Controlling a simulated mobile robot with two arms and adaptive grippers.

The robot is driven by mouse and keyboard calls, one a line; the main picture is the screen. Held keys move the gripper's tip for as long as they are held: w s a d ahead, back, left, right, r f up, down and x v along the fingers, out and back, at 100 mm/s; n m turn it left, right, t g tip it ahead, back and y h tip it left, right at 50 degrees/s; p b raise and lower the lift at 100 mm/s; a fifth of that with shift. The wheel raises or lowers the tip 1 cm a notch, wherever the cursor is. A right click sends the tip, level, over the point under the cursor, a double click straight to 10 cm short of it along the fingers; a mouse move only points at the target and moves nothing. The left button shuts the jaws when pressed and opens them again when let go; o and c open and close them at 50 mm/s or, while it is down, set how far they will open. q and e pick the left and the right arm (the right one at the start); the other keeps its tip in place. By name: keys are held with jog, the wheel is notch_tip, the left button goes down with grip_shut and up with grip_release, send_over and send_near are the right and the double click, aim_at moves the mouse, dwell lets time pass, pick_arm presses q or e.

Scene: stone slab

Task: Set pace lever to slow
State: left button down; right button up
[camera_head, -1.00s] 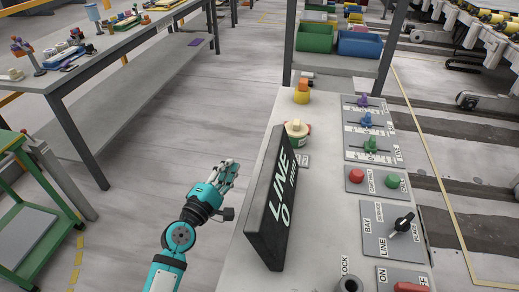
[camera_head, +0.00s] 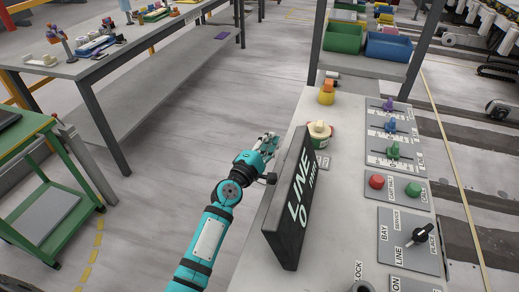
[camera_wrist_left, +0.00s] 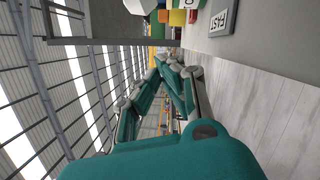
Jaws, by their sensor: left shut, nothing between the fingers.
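My left gripper (camera_head: 269,144) is shut and empty, beside the left edge of the grey console (camera_head: 335,215), left of the black LINE sign. Its teal fingers fill the middle of the left wrist view (camera_wrist_left: 165,92). A plate lettered FAST (camera_wrist_left: 222,17) shows at the top of that view. A panel with purple (camera_head: 389,104), blue (camera_head: 391,125) and green (camera_head: 393,150) slider knobs is at the console's right; its small lettering is unreadable. I cannot tell which control is the pace lever. My right gripper is not in view.
The upright LINE sign (camera_head: 292,200) stands between my left gripper and the sliders. Red (camera_head: 376,182) and green (camera_head: 413,190) buttons and a black rotary switch (camera_head: 420,236) sit nearer.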

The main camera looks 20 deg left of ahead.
pick_arm(q)
jog(key=d, duration=0.2)
jog(key=d+r, duration=0.1)
jog(key=shift+s+d+p, duration=0.15)
jog(key=shift+s+p, duration=0.1)
jog(key=shift+p, duration=0.15)
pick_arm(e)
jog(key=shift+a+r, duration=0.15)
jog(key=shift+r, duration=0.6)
pick_arm(q)
jog(key=shift+w, duration=0.1)
